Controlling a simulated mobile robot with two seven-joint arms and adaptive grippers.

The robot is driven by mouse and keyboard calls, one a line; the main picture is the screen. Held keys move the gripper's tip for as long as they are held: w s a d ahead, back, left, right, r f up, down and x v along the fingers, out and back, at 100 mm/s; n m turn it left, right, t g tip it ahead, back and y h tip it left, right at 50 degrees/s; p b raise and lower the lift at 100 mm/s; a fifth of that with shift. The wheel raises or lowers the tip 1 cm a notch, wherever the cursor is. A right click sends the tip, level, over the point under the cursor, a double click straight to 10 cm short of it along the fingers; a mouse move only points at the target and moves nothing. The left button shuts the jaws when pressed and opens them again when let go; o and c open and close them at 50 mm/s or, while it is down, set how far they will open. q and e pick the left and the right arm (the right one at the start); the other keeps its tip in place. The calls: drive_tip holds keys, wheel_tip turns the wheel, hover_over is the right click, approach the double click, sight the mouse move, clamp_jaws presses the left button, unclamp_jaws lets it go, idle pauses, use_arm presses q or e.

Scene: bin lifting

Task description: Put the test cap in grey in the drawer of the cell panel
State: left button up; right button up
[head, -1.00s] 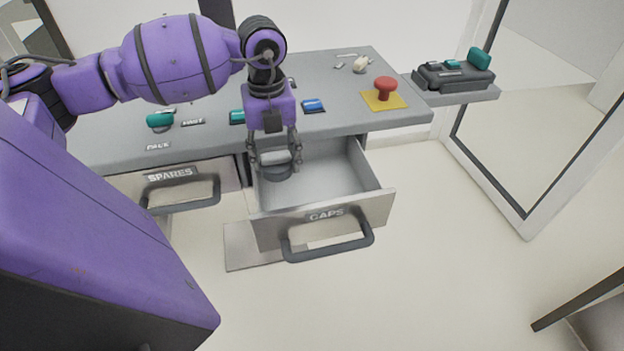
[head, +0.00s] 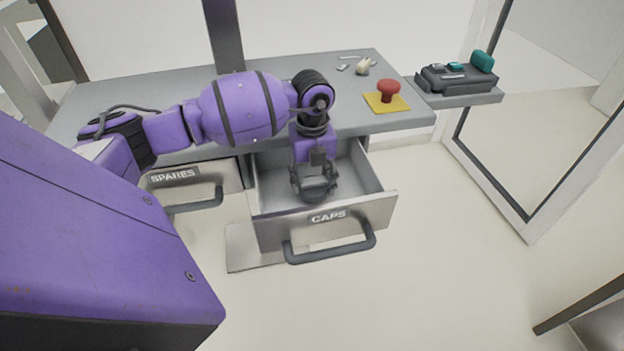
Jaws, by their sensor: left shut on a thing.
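The drawer labelled CAPS (head: 371,210) is pulled open at the front of the cell panel (head: 352,103). My left gripper (head: 317,194) is down at the drawer's opening, between its side walls. It is shut on a dark grey rounded piece, which looks like the grey test cap (head: 316,187). The fingers hide much of the cap, and I cannot tell whether it touches the drawer floor. My right gripper is out of view.
A drawer labelled SPARES (head: 172,176) is at the left. A red mushroom button (head: 389,90) on a yellow plate sits on the panel. A dark box with teal parts (head: 455,78) stands on a side shelf. My left arm covers the panel's middle.

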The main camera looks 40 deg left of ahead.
sight(312, 180)
use_arm(q)
drive_tip(key=o, duration=1.2)
drive_tip(key=shift+f, duration=0.1)
wheel_tip(312, 180, up, 12)
drive_tip(key=shift+r, duration=0.1)
